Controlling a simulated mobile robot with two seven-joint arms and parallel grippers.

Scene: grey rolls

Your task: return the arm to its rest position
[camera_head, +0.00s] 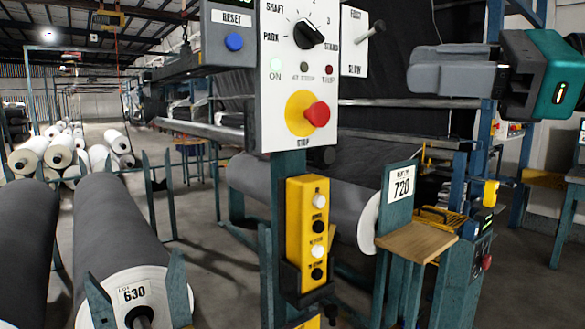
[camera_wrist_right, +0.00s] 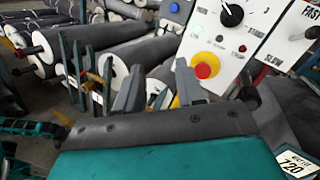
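My right gripper (camera_head: 412,75) is at the upper right of the head view, its grey fingers pointing left. It hangs in the air to the right of the white control panel (camera_head: 270,100), apart from it. In the right wrist view the two fingers (camera_wrist_right: 160,85) stand apart with nothing held between them. The panel with its red stop button (camera_wrist_right: 207,66) lies beyond the fingers there. In the head view the green ON light (camera_head: 275,65) is lit. My left gripper is not in the head view.
A yellow button box (camera_head: 307,230) hangs below the panel. A lever (camera_head: 371,32) sticks out between panel and gripper. A small wooden shelf (camera_head: 417,243) and a 720 sign (camera_head: 401,188) stand below the gripper. Grey roll 630 (camera_head: 115,225) lies at left; open floor (camera_head: 205,265) lies between.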

